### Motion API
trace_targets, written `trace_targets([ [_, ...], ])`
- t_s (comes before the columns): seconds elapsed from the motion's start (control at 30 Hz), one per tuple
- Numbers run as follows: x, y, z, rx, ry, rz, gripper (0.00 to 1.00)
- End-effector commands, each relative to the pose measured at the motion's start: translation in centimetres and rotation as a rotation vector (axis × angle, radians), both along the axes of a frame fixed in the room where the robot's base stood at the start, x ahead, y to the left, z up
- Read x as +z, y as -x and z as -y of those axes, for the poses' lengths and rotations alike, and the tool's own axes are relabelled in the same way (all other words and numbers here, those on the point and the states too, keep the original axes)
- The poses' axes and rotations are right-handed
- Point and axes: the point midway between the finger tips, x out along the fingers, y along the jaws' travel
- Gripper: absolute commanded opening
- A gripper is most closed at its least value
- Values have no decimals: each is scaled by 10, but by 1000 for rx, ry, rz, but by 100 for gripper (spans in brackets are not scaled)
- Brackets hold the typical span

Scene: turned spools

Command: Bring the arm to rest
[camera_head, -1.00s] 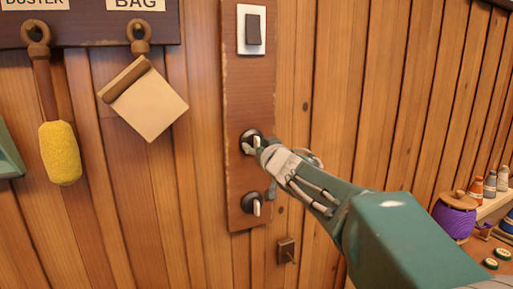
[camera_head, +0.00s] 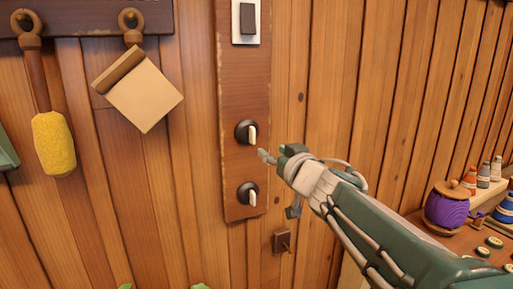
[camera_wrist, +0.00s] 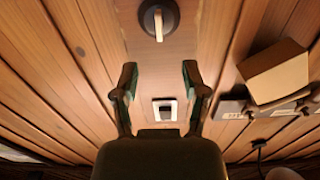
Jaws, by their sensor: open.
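My gripper (camera_head: 278,183) is open and empty, in front of the wall just right of the wooden switch board (camera_head: 232,90). It is apart from the upper knob (camera_head: 247,132) and the lower knob (camera_head: 248,195), both dark with pale upright handles. In the wrist view, my two fingers (camera_wrist: 160,72) are spread wide with nothing between them. One knob (camera_wrist: 158,22) shows ahead of them, and the light switch (camera_wrist: 166,108) shows between the finger bases.
A small wooden block (camera_head: 283,241) sits on the wall below my gripper. At right stand a purple spool jar (camera_head: 447,208) and several bottles (camera_head: 484,174).

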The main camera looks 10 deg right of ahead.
Motion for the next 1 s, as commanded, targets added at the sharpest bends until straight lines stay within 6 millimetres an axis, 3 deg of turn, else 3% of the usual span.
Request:
trace_targets([
  [0.37,0,3,1,-3,0,-1,57],
  [0.57,-8,17,13,-121,12,-33,57],
  [0.77,-39,49,32,-296,34,-162,57],
  [1.0,-93,99,39,-408,59,-404,57],
])
